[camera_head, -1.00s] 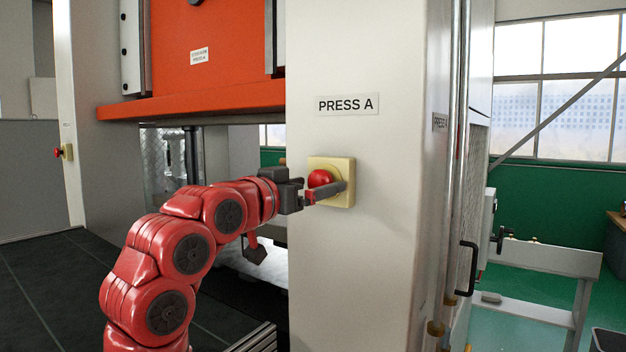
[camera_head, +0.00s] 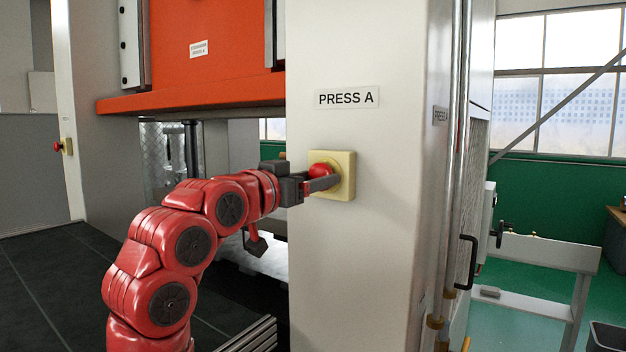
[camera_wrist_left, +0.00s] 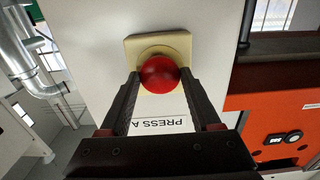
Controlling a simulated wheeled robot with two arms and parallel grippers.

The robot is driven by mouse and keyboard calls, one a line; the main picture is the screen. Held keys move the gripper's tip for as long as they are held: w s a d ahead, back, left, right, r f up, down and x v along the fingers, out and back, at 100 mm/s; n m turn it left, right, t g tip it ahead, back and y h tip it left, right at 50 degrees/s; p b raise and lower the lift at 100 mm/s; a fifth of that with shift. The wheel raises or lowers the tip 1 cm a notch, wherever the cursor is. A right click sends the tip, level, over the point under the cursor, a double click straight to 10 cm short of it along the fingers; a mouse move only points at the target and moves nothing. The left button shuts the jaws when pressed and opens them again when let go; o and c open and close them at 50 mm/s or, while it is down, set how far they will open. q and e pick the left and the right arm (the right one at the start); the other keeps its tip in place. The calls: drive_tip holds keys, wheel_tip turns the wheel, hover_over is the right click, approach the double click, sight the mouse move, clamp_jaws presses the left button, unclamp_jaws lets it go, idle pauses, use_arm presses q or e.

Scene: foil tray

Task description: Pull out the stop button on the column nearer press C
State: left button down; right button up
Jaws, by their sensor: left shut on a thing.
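A red mushroom-shaped stop button (camera_head: 319,170) sits on a square yellow box (camera_head: 344,159) on the pale column (camera_head: 380,240) labelled PRESS A (camera_head: 345,98). My left gripper (camera_head: 325,182) reaches it from the left and is shut on the button. In the left wrist view the red button (camera_wrist_left: 159,74) is between the two dark fingertips, in front of its yellow plate (camera_wrist_left: 180,45). The near finger partly hides the button in the head view. A second red stop button (camera_head: 57,147) is on the far left column (camera_head: 75,100). My right gripper is not in view.
An orange press ram (camera_head: 225,50) hangs between the two columns above an opening. A vertical pipe and a black handle (camera_head: 468,265) are at the column's right side. A pale rail frame (camera_head: 540,253) stands further right on the green floor.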

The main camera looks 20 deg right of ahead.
use_arm(q)
drive_tip(key=shift+s+a+b, duration=0.3)
drive_tip(key=shift+a+b, duration=0.1)
drive_tip(key=shift+b, duration=0.2)
drive_tip(key=c, duration=0.5)
unclamp_jaws()
drive_tip(key=shift+c, duration=0.2)
drive_tip(key=o, duration=0.4)
drive_tip(key=shift+s+a, duration=0.15)
drive_tip(key=shift+a, duration=0.05)
drive_tip(key=shift+o, duration=0.2)
